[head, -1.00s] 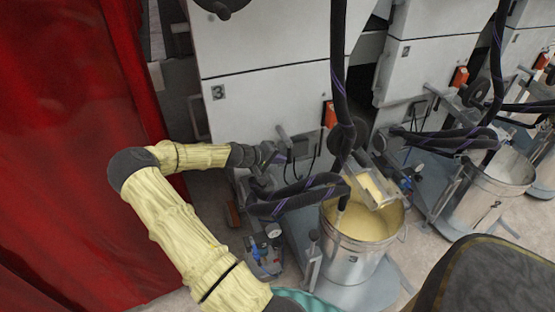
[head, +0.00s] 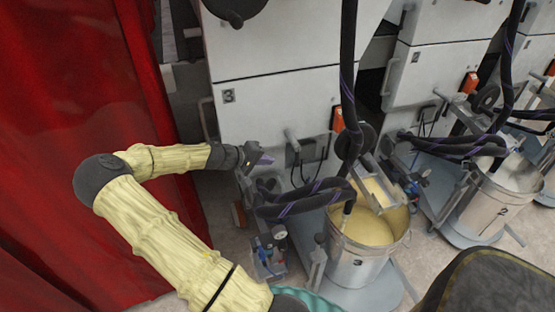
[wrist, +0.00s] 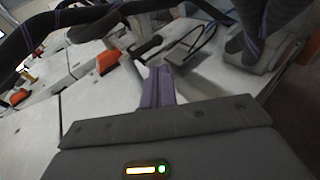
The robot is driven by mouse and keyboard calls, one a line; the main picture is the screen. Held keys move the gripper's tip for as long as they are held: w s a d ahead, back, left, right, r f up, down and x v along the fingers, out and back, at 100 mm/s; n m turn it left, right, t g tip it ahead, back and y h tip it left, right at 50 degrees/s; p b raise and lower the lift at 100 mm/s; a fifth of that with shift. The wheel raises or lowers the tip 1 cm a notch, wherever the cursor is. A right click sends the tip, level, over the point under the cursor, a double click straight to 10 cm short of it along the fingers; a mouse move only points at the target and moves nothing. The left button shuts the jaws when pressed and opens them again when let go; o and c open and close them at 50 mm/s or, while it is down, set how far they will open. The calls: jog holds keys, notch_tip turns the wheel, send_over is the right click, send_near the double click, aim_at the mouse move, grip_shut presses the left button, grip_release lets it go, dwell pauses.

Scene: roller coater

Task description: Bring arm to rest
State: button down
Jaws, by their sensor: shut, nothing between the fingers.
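My arm, in a pale yellow cover, reaches from the bottom of the head view and bends at a dark elbow on the left. My gripper (head: 262,159) is at its end, in front of the white cabinet marked 3 (head: 270,110). In the wrist view my gripper's purple fingers (wrist: 157,88) are together with nothing between them. It points toward the cabinet fronts and dark hoses, apart from the bucket.
A metal bucket marked 3 (head: 358,262) holds yellowish liquid, with a dark hose (head: 349,85) hanging into it. Another bucket marked 2 (head: 495,205) stands at right. A red curtain (head: 85,120) hangs at left, close to my elbow. Thick hoses lie just below my gripper.

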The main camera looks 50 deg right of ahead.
jog(key=shift+v, duration=1.05)
